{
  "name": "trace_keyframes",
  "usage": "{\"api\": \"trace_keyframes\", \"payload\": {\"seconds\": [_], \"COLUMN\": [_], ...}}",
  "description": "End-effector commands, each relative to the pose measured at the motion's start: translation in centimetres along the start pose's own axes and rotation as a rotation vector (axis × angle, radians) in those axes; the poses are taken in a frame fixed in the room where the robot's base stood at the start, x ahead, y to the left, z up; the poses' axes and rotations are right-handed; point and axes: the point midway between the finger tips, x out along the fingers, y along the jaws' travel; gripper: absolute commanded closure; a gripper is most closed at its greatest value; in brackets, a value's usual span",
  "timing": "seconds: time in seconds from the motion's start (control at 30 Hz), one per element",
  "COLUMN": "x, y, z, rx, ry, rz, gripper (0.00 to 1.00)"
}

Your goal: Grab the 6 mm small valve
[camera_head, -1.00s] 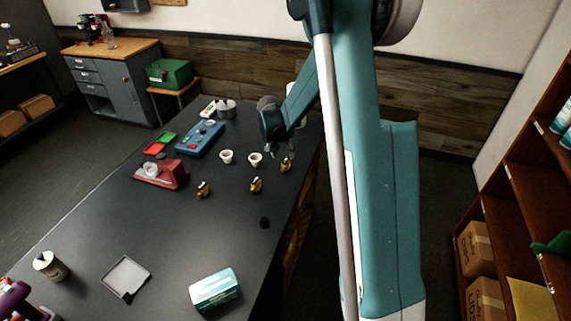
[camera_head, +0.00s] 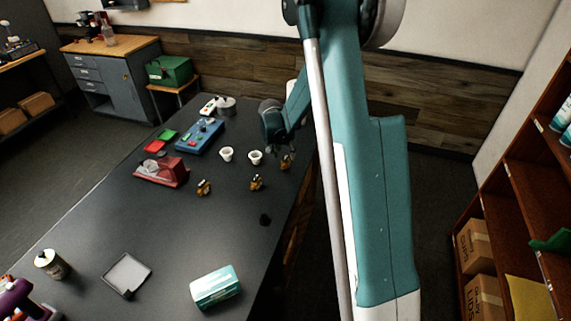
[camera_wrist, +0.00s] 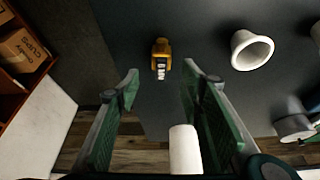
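Three small brass-and-black valves stand on the dark table in the head view: a left one (camera_head: 203,187), a middle one (camera_head: 256,182) and a right one (camera_head: 286,161). The right one is closest to my gripper. In the wrist view one yellow valve (camera_wrist: 161,57) with a white label lies just beyond the fingertips, roughly centred between them. The label is too small to read, so I cannot tell the size. My gripper (camera_wrist: 160,82) is open and empty, its green-padded fingers on either side of a clear gap. In the head view its fingertips are hard to make out.
Two white cups (camera_head: 226,154) (camera_head: 256,158) stand near the valves; one cup (camera_wrist: 252,50) is right of the valve in the wrist view. The table's right edge is close.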

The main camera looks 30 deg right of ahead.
Motion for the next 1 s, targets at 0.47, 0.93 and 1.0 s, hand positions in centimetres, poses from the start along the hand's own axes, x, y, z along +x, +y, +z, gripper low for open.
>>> {"api": "trace_keyframes", "payload": {"seconds": [0.47, 0.93, 1.0], "x": [0.4, 3.6, 4.2], "y": [0.0, -0.2, -0.2], "z": [0.0, 0.4, 0.4], "rx": [0.0, 0.001, 0.001], "ry": [0.0, 0.0, 0.0], "rz": [0.0, 0.0, 0.0], "gripper": [0.62, 0.62, 0.62]}}
